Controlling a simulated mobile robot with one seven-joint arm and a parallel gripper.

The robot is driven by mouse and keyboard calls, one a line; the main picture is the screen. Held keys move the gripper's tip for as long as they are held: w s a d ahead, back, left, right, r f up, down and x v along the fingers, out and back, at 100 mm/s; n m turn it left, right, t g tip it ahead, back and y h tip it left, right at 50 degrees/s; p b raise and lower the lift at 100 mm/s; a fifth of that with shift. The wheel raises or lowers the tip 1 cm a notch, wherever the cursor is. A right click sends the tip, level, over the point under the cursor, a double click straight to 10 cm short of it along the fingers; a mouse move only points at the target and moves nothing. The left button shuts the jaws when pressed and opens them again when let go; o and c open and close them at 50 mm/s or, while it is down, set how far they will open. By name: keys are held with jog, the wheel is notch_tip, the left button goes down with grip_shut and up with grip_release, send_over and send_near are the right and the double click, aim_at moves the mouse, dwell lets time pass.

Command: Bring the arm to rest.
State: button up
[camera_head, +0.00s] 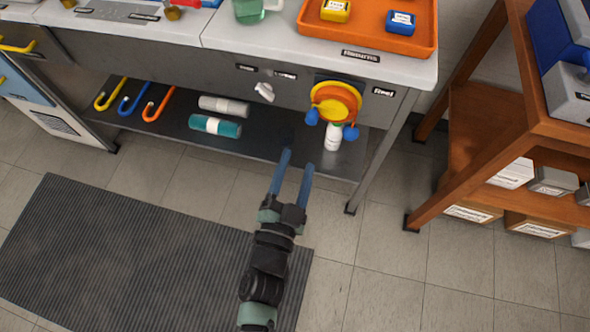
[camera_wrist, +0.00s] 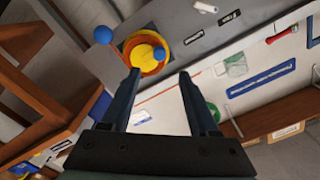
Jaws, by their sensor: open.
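My gripper (camera_head: 294,174) is open and empty, its two long blue fingers parallel and spread apart. In the head view it is over the floor in front of the bench, with the fingertips pointing toward the lower shelf, left of a yellow and orange round valve (camera_head: 334,103) with blue knobs. In the wrist view my gripper (camera_wrist: 160,75) shows both fingers, and the round valve (camera_wrist: 146,54) appears beyond them, near the left fingertip. Nothing is between the fingers.
The bench's lower shelf (camera_head: 262,143) holds hooks, a grey roll (camera_head: 223,106), a teal roll (camera_head: 215,126) and a white bottle (camera_head: 333,137). An orange tray (camera_head: 312,26) sits on the bench top. A wooden rack (camera_head: 478,121) stands at right. A ribbed mat (camera_head: 130,250) lies on open floor.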

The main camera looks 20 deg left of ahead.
jog(key=shift+s, duration=0.55)
jog(key=shift+w+r, duration=0.1)
jog(key=w+d+r+n+t+y, duration=0.1)
jog(key=w+r+n+t+y, duration=0.3)
jog(key=r, duration=1.3)
jog(key=w+d+r+n+t, duration=0.1)
jog(key=w+r+n, duration=0.35)
jog(key=r, duration=1.35)
jog(key=s+d+r+t+h, duration=0.15)
jog(key=s+r, duration=0.25)
jog(key=r, duration=0.5)
jog(key=s+d+r+m+t+h, duration=0.15)
jog(key=s+r, duration=0.25)
jog(key=r, duration=0.4)
jog(key=s+d+r+t+h, duration=0.1)
jog(key=s+d+r+t, duration=0.15)
jog(key=r, duration=0.65)
notch_tip(320, 180, up, 18)
jog(key=g+p, duration=0.1)
jog(key=p, duration=1.8)
jog(key=shift+f, duration=0.2)
